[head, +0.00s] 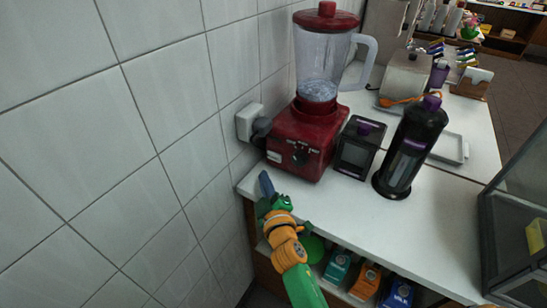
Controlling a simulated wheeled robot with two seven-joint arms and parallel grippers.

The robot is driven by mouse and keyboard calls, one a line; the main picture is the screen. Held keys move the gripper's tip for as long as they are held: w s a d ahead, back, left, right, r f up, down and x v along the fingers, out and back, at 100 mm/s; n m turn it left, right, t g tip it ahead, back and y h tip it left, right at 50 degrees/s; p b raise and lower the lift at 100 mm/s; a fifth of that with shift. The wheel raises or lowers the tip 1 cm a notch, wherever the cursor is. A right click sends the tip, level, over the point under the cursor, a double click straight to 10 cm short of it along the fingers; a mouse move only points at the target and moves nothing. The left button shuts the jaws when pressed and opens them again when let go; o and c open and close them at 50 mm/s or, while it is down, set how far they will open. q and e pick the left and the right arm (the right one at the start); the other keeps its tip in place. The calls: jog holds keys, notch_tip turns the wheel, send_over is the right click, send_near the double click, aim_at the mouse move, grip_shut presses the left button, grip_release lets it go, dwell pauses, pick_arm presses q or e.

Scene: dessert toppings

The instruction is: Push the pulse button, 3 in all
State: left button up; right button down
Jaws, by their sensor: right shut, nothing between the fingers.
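A red blender with a clear jug (322,65) stands on the white counter against the tiled wall. The pulse button is too small to single out. My right gripper (265,178) is shut and empty, at the counter's left front corner, in front of and slightly below the blender base. A gap shows between its fingertips and the base. My left gripper is not in view.
A wall socket with a plug (250,122) is left of the blender. A small black box (358,147) and a dark bottle dispenser (411,148) stand right of it. Cartons (368,280) sit on a shelf below. The counter front is clear; a glass case (515,220) stands at right.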

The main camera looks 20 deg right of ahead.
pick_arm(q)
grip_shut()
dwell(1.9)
